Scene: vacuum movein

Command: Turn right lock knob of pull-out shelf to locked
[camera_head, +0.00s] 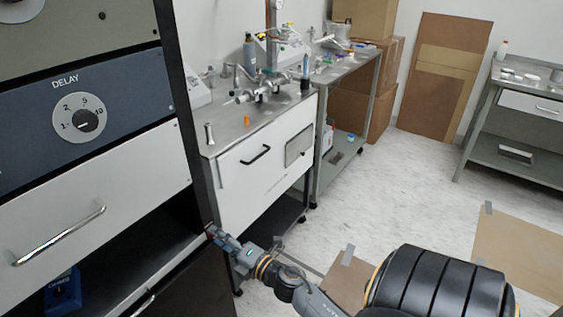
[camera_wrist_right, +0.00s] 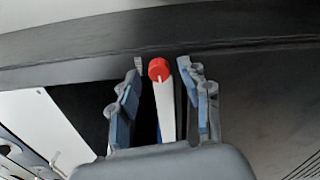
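A red round knob (camera_wrist_right: 158,69) with a white mark on its face shows in the right wrist view, in front of a pale strip (camera_wrist_right: 165,105). My right gripper (camera_wrist_right: 166,70) is open, with one finger on each side of the knob; the knob looks nearer the left finger. I cannot tell whether either finger touches it. In the head view my right gripper (camera_head: 216,236) is at the right edge of the dark rack (camera_head: 190,120), low down; the knob is not clear there. My left gripper is out of view.
The rack carries a blue panel with a DELAY dial (camera_head: 88,121) and a white drawer front with a metal handle (camera_head: 60,236). A blue object (camera_head: 63,295) sits in the dark opening below.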

